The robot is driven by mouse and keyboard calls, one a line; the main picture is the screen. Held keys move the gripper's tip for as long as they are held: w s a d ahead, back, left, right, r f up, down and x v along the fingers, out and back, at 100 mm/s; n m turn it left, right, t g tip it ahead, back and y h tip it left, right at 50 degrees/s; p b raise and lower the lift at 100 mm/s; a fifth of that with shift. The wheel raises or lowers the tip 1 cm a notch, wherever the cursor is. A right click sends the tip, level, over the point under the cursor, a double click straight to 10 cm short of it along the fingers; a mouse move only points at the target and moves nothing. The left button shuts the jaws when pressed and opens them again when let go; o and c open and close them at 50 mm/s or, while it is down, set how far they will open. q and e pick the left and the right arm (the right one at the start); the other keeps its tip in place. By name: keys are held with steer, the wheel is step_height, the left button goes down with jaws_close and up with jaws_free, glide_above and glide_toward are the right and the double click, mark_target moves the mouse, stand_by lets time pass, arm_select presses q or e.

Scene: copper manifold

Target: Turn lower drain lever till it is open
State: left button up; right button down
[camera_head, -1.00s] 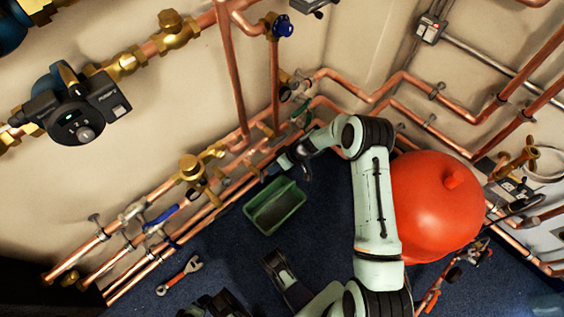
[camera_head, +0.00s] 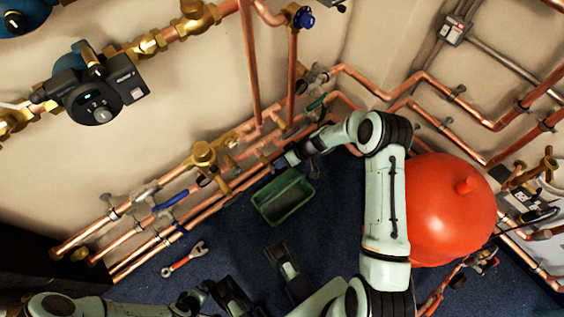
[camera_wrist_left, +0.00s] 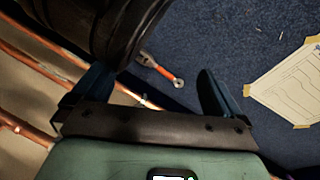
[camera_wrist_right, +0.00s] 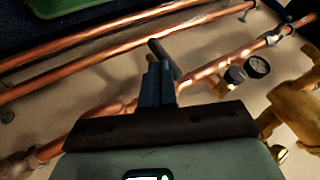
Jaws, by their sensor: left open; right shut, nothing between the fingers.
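My right gripper (camera_head: 283,162) is low by the wall pipes, above the green tray. In the right wrist view its fingers (camera_wrist_right: 156,66) are shut and empty. A dark bar-like handle (camera_wrist_right: 160,52) shows right at the fingertips, over the copper pipes; it may be the lower drain lever. I cannot tell whether the fingers touch it. In the head view my gripper and wrist hide that spot. A blue lever (camera_head: 170,201) and a green lever (camera_head: 316,103) sit on other pipes. My left gripper (camera_wrist_left: 152,72) is open and empty above the floor.
Copper pipes (camera_head: 150,235) run low along the wall. The green tray (camera_head: 262,209) and a wrench (camera_head: 185,259) lie on the blue floor. A large red vessel (camera_head: 448,215) stands close to my right arm.

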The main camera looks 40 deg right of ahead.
steer(key=shift+a+r, duration=0.2)
steer(key=shift+a, duration=0.45)
steer(key=shift+r+p, duration=0.4)
steer(key=shift+r, duration=0.35)
arm_select(q)
steer(key=shift+h, duration=0.3)
steer(key=r+p, duration=0.1)
steer(key=d+r+p, duration=0.1)
steer(key=r, duration=0.1)
steer(key=s+d+r+p, duration=0.1)
steer(key=r, duration=0.1)
steer(key=shift+d, duration=0.15)
arm_select(e)
steer(key=d+v, duration=0.1)
steer(key=v, duration=1.2)
steer(key=shift+d+f, duration=0.15)
steer(key=shift+d, duration=0.1)
arm_select(q)
steer(key=shift+w, duration=0.1)
arm_select(e)
steer(key=shift+s, duration=0.15)
